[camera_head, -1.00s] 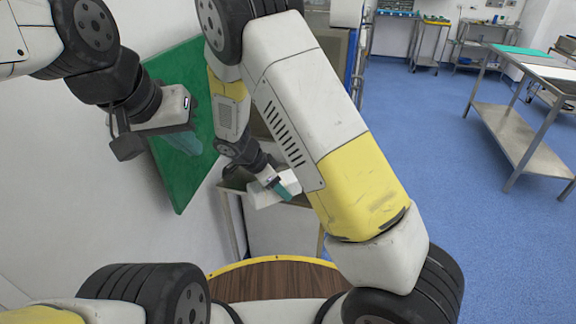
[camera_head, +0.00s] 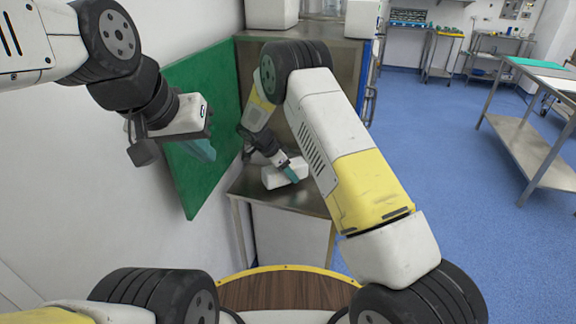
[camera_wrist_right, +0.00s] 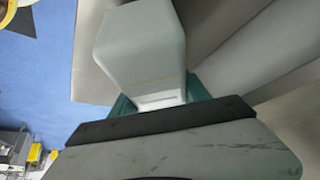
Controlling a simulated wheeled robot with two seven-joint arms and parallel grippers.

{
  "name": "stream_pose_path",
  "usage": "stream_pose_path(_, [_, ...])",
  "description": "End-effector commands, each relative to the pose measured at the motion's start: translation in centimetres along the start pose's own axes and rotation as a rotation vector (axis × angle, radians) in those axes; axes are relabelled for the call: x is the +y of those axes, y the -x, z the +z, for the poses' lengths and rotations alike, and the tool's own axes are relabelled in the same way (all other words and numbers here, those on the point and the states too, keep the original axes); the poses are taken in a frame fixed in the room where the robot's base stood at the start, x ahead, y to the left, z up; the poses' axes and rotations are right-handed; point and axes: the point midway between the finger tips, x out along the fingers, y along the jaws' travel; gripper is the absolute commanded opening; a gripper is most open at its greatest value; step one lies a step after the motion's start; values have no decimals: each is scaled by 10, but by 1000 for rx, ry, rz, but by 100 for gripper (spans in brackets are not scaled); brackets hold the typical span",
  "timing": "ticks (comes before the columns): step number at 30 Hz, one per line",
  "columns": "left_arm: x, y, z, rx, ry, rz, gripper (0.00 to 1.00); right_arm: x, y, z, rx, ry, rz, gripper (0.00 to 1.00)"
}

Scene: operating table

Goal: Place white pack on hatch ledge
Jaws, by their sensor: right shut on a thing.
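The white pack (camera_head: 271,180) is a pale block at the steel hatch ledge (camera_head: 248,190). My right gripper (camera_head: 290,173) is shut on it, with teal fingers on its sides. In the right wrist view the pack (camera_wrist_right: 143,45) sticks out from the teal fingers (camera_wrist_right: 158,103). The pack is over the ledge; I cannot tell whether it touches the surface. My left gripper (camera_head: 200,151) is beside the green hatch door (camera_head: 205,100), which stands open on the left. Whether its fingers are apart is unclear.
My right arm covers part of the hatch opening and the right side of the ledge. The white wall (camera_head: 90,200) is close on the left. Blue floor (camera_head: 440,150) is free to the right, with a steel table (camera_head: 530,150) further off.

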Motion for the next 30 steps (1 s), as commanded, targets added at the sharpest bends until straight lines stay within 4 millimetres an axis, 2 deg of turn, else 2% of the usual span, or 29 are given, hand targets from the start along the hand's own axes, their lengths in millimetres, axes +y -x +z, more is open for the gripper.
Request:
stream_pose_path(4, [0,0,0,0,0,0,0,1,-18,11,0,1,2,0])
stream_pose_path(15, [0,0,0,0,0,0,0,0,-22,13,0,1,0,0])
stream_pose_path(16, [0,0,0,0,0,0,0,1,-22,14,0,1,1,56])
stream_pose_path(19, [0,0,0,-1,0,0,0,1,-22,13,0,1,1,76])
stream_pose_path(30, [0,0,0,0,0,0,0,1,-22,13,0,1,1,76])
